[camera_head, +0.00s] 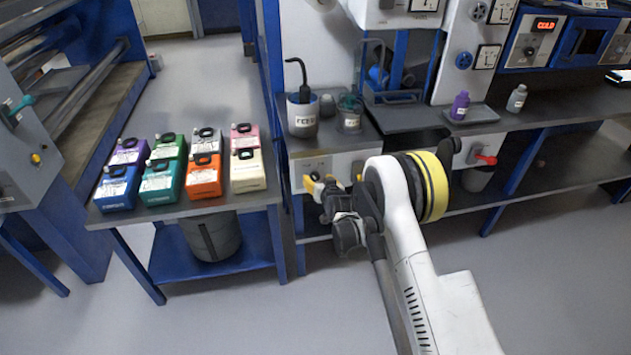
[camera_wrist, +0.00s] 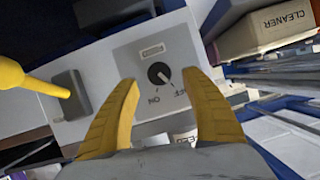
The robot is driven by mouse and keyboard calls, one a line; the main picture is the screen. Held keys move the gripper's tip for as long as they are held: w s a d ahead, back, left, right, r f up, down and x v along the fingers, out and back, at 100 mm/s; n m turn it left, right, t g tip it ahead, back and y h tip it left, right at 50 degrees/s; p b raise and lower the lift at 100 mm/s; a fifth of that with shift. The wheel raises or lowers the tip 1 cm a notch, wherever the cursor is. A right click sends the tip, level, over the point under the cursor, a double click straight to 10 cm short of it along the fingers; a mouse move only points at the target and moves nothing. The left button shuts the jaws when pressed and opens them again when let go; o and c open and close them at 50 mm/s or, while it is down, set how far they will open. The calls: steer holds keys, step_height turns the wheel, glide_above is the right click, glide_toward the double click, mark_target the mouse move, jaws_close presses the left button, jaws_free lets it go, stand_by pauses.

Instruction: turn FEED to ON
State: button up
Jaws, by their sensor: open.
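In the wrist view, a round black knob (camera_wrist: 159,73) with a pale pointer mark sits on a grey plate (camera_wrist: 178,52). The lettering ON and OFF shows upside down on the plate, and the pointer mark seems turned toward OFF. A small label on the plate is too small to read, so I cannot confirm FEED. My gripper (camera_wrist: 160,82) is open, its yellow fingers on either side of the knob, apparently apart from it. In the head view my gripper (camera_head: 319,185) is in front of the white panel (camera_head: 345,162) below the counter, partly hiding it.
A yellow rod (camera_wrist: 30,82) and a grey block (camera_wrist: 70,95) are left of the plate in the wrist view. Several coloured jugs, including an orange one (camera_head: 204,177), stand on the table to the left. A red-handled valve (camera_head: 485,159) is to the right.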

mark_target(318, 178)
steer(key=shift+b+x, duration=0.5)
steer(key=shift+x, duration=1.35)
steer(key=c, duration=1.2)
steer(key=shift+d, duration=0.1)
steer(key=m+y, duration=0.3)
steer(key=m, duration=0.1)
steer(key=shift+d, duration=0.1)
steer(key=m+y, duration=0.2)
steer(key=m, duration=0.2)
steer(key=shift+f, duration=0.1)
steer(key=shift+m, duration=0.4)
